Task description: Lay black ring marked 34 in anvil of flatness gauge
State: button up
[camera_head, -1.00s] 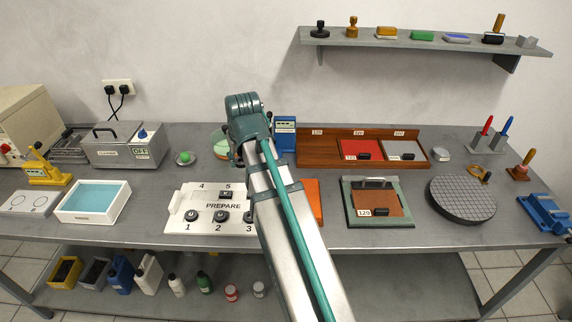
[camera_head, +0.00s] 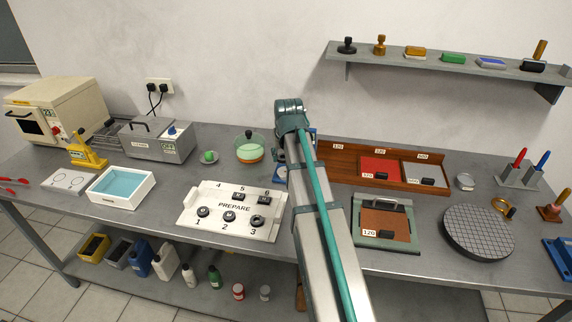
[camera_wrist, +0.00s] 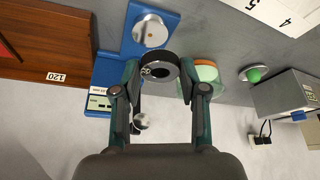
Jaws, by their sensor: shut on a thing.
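In the wrist view my gripper (camera_wrist: 158,84) is shut on a black ring (camera_wrist: 166,59), with a finger on either side. A pale mark shows on the ring, too small to read surely. The blue flatness gauge (camera_wrist: 112,70) lies just beyond, with a bare round silver anvil (camera_wrist: 150,30). The ring appears close to the anvil but apart from it; its height above it is unclear. In the head view my arm hides the gripper, the ring and most of the gauge (camera_head: 279,174).
The white PREPARE tray (camera_head: 190,221) holds several black parts, left of my arm. A glass bowl (camera_head: 249,148) stands near the gauge. The wooden tray (camera_head: 346,160) is right of it. A green-framed board (camera_head: 411,214) and round gridded plate (camera_head: 478,232) lie farther right.

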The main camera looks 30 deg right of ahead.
jog(key=p, duration=0.1)
send_over(285, 171)
jog(key=s, duration=0.1)
jog(key=f, duration=0.5)
jog(key=shift+s+a+f, duration=0.15)
jog(key=shift+a+f, duration=0.1)
jog(key=shift+f, duration=0.05)
jog(key=shift+d+f+p, duration=0.1)
jog(key=shift+f+p, duration=0.35)
jog(key=shift+f, duration=1.35)
jog(key=shift+f, duration=0.1)
jog(key=o, duration=1.3)
jog(key=b+v, duration=0.2)
jog(key=v, duration=1)
